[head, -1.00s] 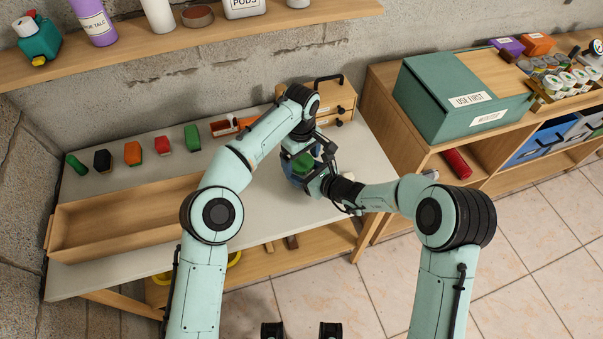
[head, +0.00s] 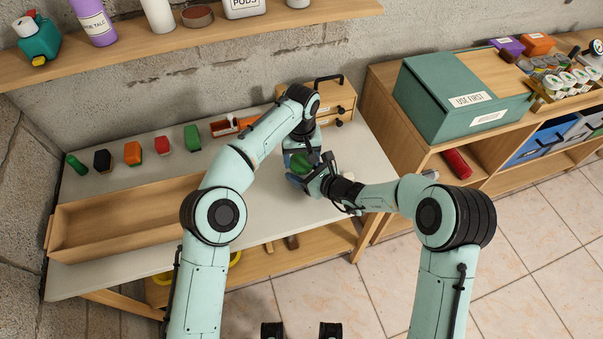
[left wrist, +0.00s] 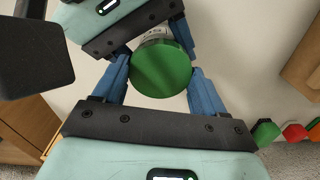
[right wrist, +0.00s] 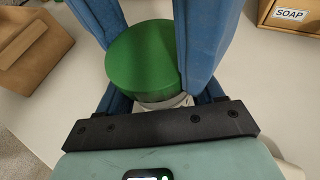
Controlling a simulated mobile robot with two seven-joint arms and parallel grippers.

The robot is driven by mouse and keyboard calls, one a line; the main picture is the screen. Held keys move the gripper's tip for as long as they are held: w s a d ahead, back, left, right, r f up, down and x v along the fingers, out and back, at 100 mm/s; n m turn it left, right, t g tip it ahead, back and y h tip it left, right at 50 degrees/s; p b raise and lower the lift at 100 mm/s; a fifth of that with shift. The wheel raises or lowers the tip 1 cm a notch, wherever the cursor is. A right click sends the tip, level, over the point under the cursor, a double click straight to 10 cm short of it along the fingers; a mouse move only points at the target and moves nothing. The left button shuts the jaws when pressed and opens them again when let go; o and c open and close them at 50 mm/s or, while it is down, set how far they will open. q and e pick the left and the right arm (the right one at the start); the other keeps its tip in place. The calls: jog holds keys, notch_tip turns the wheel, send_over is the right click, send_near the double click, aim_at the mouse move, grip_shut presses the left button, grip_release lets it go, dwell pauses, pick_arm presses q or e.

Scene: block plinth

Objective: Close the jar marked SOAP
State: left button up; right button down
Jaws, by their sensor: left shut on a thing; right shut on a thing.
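A jar with a round green lid (head: 300,161) is between my two grippers over the right part of the table. My left gripper (left wrist: 161,76) is shut on the lid from above. My right gripper (right wrist: 160,88) is shut on the pale jar body (right wrist: 166,103), just below the lid. In the right wrist view the lid sits directly over the body; I cannot tell whether it is fastened. In the left wrist view a white label on the jar (left wrist: 156,34) is partly hidden and unreadable. The grippers hide most of the jar in the head view.
An empty wooden tray (head: 120,218) is at left. Several small coloured blocks line the back. A green bin (head: 445,95) stands on the right cabinet. The table middle is clear.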

pick_arm(q)
jog(key=o, duration=1.2)
jog(key=shift+c, duration=0.2)
jog(key=shift+d, duration=0.1)
jog(key=shift+r, duration=2.3)
jog(key=shift+c, duration=0.5)
